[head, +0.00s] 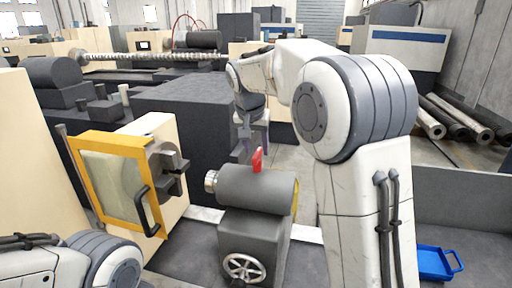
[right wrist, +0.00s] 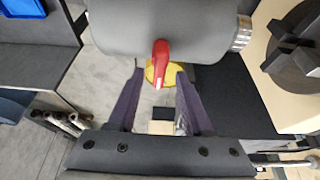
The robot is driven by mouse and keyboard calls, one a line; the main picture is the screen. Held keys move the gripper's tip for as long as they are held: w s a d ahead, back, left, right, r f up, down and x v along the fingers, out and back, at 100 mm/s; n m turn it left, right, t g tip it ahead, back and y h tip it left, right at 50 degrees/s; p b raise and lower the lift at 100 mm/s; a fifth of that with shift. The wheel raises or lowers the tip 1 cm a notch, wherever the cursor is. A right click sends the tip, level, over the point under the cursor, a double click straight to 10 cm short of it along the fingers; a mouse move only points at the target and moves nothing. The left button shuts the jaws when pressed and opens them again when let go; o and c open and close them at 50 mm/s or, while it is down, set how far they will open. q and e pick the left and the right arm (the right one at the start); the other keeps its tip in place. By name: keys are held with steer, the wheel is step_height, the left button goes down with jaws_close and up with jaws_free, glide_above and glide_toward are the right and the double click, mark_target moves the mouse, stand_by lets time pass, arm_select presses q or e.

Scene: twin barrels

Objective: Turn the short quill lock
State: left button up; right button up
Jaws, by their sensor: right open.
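The short red lever (head: 257,160), which I take as the quill lock, stands up from the top of the grey tailstock barrel (head: 262,188). In the right wrist view the red lever (right wrist: 161,62) crosses the barrel's edge, with a yellow round part (right wrist: 153,76) behind it. My right gripper (head: 253,143) is open, just above and behind the lever in the head view. In the right wrist view its two fingers (right wrist: 158,75) stand apart on either side of the lever, with no clear contact. My left gripper is out of view; only part of my left arm shows.
A handwheel (head: 244,267) is on the tailstock's front. A yellow-framed door (head: 112,180) with a dark handle and a chuck (head: 168,165) stand to the left. A blue tray (head: 434,262) lies at the lower right. Metal pipes (head: 450,115) lie on the floor at the right.

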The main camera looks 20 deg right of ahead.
steer(key=shift+w+d+f, duration=0.15)
steer(key=shift+w+f, duration=0.05)
steer(key=shift+f, duration=0.5)
jaws_close()
